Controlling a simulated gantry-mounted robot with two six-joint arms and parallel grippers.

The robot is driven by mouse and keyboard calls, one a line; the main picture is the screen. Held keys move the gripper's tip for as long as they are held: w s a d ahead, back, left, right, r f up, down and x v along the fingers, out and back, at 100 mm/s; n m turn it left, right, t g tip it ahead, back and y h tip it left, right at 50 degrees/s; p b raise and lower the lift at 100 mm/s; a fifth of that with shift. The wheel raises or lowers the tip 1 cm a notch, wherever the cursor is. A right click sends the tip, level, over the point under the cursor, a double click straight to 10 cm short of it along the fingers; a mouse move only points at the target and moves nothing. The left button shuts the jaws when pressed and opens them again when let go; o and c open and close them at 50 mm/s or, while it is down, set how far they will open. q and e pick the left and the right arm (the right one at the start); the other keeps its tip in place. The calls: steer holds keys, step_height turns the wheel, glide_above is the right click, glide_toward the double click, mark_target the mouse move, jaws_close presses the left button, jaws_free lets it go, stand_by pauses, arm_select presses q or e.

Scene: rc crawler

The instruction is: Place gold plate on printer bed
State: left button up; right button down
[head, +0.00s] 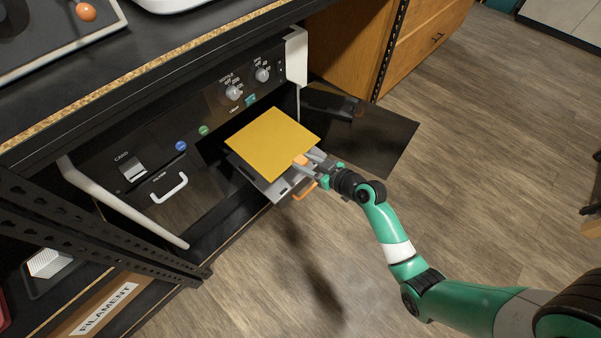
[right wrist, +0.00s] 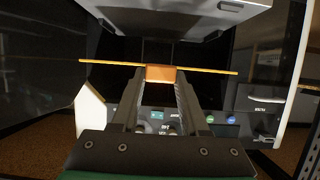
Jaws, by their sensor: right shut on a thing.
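The gold plate (head: 272,140) is a thin square sheet with an orange tab (head: 300,160). My right gripper (head: 306,161) is shut on that tab at the plate's near right edge. In the right wrist view the plate (right wrist: 108,63) shows edge-on, with its tab (right wrist: 160,74) between the fingers of the right gripper (right wrist: 160,82). The grey printer bed (head: 270,188) sticks out of the printer opening under the plate, mostly hidden by it. The bed (right wrist: 180,13) also shows in the upside-down wrist view, with a gap between it and the plate. My left gripper is out of view.
The dark printer (head: 150,155) stands in a shelf under a worktop (head: 60,120), with knobs on its front panel. Its dark door (head: 372,130) hangs open at the right. The wooden floor in front is clear.

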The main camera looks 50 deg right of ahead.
steer(key=shift+s+f, duration=0.1)
steer(key=shift+s, duration=0.1)
steer(key=shift+s+f, duration=0.15)
steer(key=shift+f, duration=0.05)
step_height(320, 180, down, 6)
steer(key=b, duration=0.6)
steer(key=shift+f, duration=0.2)
steer(key=shift+f+b, duration=0.5)
steer(key=shift+f, duration=0.05)
steer(key=shift+c, duration=1.7)
jaws_free()
steer(key=d+p+v, duration=0.1)
steer(key=p+v, duration=0.3)
steer(key=v, duration=0.7)
steer(key=shift+s+a+r, duration=0.2)
steer(key=shift+a, duration=0.3)
